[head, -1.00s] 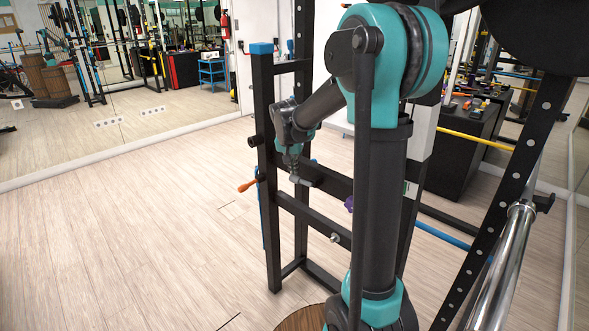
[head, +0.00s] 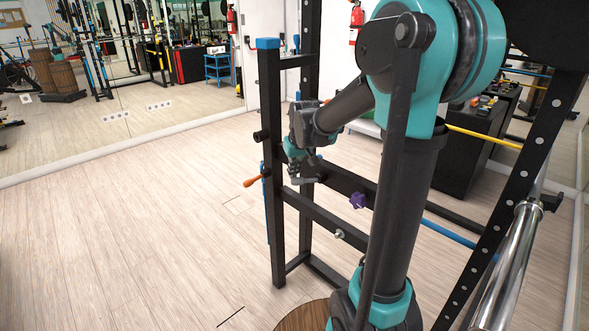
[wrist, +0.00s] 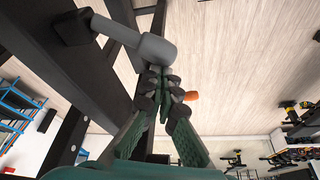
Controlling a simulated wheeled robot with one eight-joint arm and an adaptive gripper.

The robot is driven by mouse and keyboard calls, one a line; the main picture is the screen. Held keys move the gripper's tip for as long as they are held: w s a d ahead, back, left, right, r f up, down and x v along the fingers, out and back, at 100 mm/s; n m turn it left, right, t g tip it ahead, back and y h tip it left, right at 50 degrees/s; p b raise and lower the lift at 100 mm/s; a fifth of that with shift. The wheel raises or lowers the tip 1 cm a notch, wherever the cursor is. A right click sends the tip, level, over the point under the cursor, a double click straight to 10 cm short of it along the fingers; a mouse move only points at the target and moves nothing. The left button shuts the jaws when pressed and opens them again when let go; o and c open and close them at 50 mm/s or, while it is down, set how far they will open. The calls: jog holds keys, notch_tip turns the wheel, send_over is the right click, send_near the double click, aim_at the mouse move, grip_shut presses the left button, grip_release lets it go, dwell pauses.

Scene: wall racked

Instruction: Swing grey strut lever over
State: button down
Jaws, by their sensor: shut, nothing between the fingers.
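The grey strut lever (wrist: 120,33) sticks out from a black block on a dark rack beam in the wrist view. Its thick rounded grey end lies just beyond my fingertips. In the head view the lever (head: 303,181) is a small grey bar, partly hidden by my gripper. My gripper (wrist: 161,75) is shut and empty, with its fingertips right at the lever's rounded end. I cannot tell whether they touch it. In the head view my gripper (head: 293,170) is small and beside the rack post, above the beam.
An orange handle (head: 253,182) sticks out left of the rack post; it also shows beyond my fingers in the wrist view (wrist: 191,96). A purple knob (head: 357,200) and a silver bolt (head: 339,234) sit to the right on the rack. The floor at left is clear.

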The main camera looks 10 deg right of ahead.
aim_at(292, 182)
jog(key=s+n, duration=0.1)
jog(key=n, duration=0.1)
jog(key=s+n+y, duration=0.1)
jog(key=s+n, duration=0.1)
jog(key=shift+s+n+g, duration=0.1)
jog(key=shift+n+g, duration=0.2)
jog(key=shift+g, duration=0.1)
jog(key=shift+s+d, duration=0.15)
jog(key=shift+s, duration=0.2)
jog(key=shift+s+y, duration=0.1)
jog(key=shift+y, duration=0.2)
